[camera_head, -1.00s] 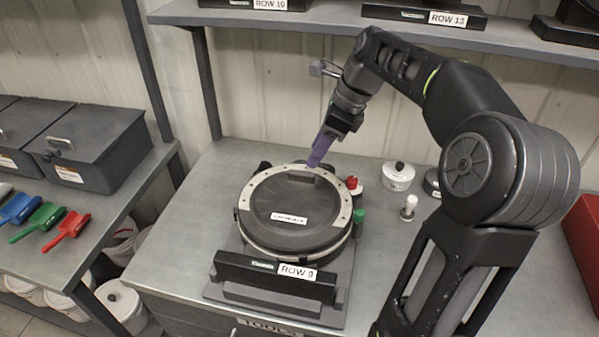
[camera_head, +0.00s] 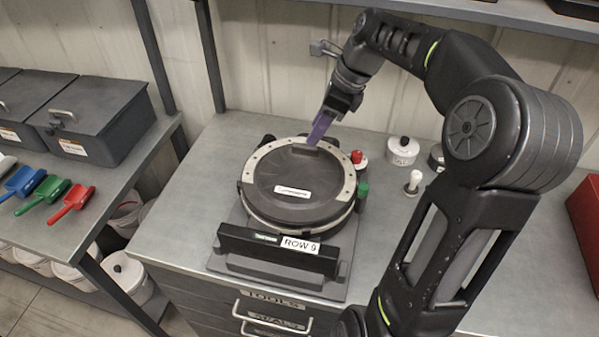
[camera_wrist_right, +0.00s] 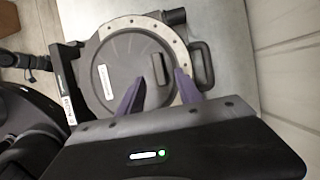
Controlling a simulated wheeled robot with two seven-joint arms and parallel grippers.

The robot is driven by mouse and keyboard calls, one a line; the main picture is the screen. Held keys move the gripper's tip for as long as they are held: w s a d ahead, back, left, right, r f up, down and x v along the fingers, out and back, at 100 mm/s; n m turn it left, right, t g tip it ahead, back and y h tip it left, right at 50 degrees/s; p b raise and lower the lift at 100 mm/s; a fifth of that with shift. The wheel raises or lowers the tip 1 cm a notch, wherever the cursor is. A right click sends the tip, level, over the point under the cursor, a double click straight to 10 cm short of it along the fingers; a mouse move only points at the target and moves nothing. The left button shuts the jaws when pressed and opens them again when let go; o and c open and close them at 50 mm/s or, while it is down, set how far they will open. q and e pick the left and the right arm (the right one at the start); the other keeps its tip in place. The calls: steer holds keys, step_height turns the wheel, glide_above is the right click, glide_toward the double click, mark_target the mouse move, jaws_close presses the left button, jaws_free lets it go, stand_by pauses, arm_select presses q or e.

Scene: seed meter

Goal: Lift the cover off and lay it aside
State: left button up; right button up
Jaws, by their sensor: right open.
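The cover (camera_head: 290,207) is a round, dark disc with a white label, lying flat on the seed meter inside its pale bolted ring (camera_head: 249,178). A raised dark handle (camera_head: 304,151) sits near its far edge. My right gripper (camera_head: 316,140) is just above the far rim, with purple fingers pointing down. In the right wrist view, its fingers (camera_wrist_right: 160,92) are apart, near the cover's handle (camera_wrist_right: 193,68). The cover also shows in the right wrist view (camera_wrist_right: 125,65). My left gripper is not in view.
The meter stands behind a ROW 9 plate (camera_head: 275,250). A red knob (camera_head: 357,158), a green knob (camera_head: 362,188), a white-topped plunger (camera_head: 413,182) and a white pot (camera_head: 402,150) stand to the right. The bench (camera_head: 185,215) is bare at left.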

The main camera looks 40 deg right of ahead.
mark_target(306, 146)
steer(key=shift+p+x, duration=0.7)
steer(key=shift+x, duration=1.9)
steer(key=shift+a, duration=0.15)
jaws_close()
